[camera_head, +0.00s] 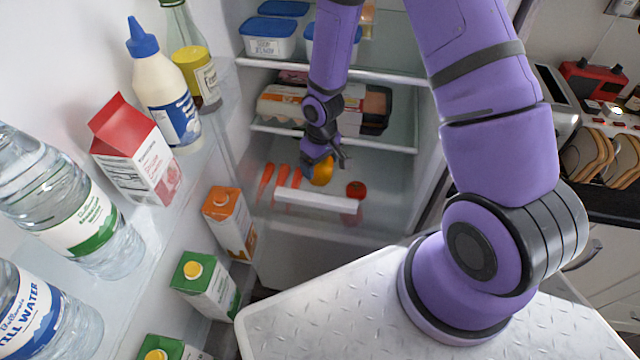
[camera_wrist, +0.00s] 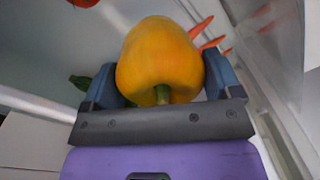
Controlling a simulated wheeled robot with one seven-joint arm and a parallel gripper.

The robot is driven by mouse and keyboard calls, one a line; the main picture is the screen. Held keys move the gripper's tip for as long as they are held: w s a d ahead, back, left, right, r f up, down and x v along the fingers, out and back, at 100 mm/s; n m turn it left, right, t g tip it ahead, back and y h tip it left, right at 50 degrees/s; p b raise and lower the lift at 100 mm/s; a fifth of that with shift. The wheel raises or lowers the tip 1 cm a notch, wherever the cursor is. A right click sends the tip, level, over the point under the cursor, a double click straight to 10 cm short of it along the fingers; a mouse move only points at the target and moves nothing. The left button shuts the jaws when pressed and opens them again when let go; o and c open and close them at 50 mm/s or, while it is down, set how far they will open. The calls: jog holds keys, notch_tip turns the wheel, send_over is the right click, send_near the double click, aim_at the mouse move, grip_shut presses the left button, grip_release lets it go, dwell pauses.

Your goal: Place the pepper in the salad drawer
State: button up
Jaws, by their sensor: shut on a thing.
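The orange-yellow pepper (camera_head: 322,170) is between the fingers of my gripper (camera_head: 325,160), inside the open fridge at its lower part. In the wrist view the pepper (camera_wrist: 160,60) fills the space between the two blue fingers of my gripper (camera_wrist: 162,82), its green stem towards the palm. My gripper is shut on it. The salad drawer (camera_head: 315,201) lies at the bottom of the fridge, with a white front strip and clear walls. The pepper appears above or inside the drawer's back part; I cannot tell its height.
Carrots (camera_head: 281,178) lie at the drawer's left and a tomato (camera_head: 356,189) at its right. A shelf (camera_head: 390,145) with egg carton and packs is above. The fridge door at left holds a water bottle (camera_head: 70,205), a milk carton (camera_head: 140,150) and juice cartons.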

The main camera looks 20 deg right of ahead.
jog(key=shift+f, duration=4.8)
jog(key=o, duration=0.8)
jog(key=shift+f, duration=0.1)
